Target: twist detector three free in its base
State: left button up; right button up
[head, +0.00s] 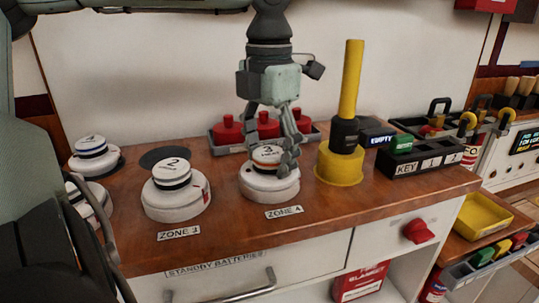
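My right gripper is not in view.
Detector two (172,174) stands to the left on its base, with more detectors further left. Red-topped pieces (268,126) in a grey tray are close behind. A yellow cylinder with a tall handle (341,166) stands close right. The black key box (420,159) is further right.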

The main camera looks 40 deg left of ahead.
aim_at(269, 151)
pick_arm(q)
jog(key=shift+r, duration=0.1)
notch_tip(269, 151, up, 12)
dwell(0.5)
